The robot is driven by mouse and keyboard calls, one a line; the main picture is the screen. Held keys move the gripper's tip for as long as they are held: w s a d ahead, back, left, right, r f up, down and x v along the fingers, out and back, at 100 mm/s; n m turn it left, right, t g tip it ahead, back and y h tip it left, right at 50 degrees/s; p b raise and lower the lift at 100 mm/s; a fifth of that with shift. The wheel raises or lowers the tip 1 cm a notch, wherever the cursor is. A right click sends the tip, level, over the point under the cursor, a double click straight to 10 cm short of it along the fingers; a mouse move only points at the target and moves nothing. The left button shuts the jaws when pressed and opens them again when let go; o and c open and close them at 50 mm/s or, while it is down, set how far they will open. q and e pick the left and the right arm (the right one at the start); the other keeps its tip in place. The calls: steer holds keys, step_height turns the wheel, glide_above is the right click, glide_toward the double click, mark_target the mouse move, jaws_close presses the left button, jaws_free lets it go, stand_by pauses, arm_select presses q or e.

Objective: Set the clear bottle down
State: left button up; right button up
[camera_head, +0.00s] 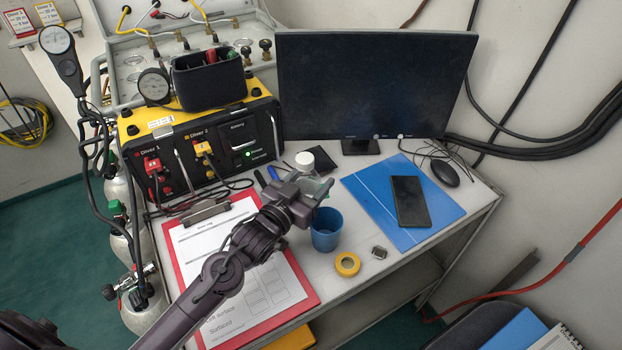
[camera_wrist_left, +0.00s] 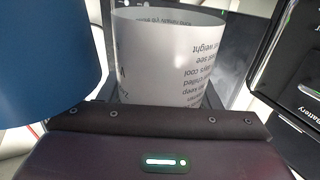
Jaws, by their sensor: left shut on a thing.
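My left gripper (camera_head: 308,196) is shut on the clear bottle (camera_head: 319,184), which has a white cap (camera_head: 305,160). The bottle stands roughly upright just behind the blue cup (camera_head: 326,229) on the white table. The gripper hides its lower part, so I cannot tell whether its base touches the table. In the left wrist view the bottle's printed white label (camera_wrist_left: 165,60) fills the space between the fingers, with the blue cup (camera_wrist_left: 45,60) close at the left. My right gripper is not in view.
A red clipboard (camera_head: 309,287) lies under my left arm. A yellow tape roll (camera_head: 347,264) is in front of the cup. A blue folder (camera_head: 366,203) with a phone (camera_head: 410,201) lies right. The yellow-black diver panel (camera_head: 200,140) and a monitor (camera_head: 370,85) stand behind.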

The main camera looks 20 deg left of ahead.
arm_select(q)
steer(key=shift+f, duration=0.15)
steer(key=o, duration=1)
steer(key=shift+o, duration=0.2)
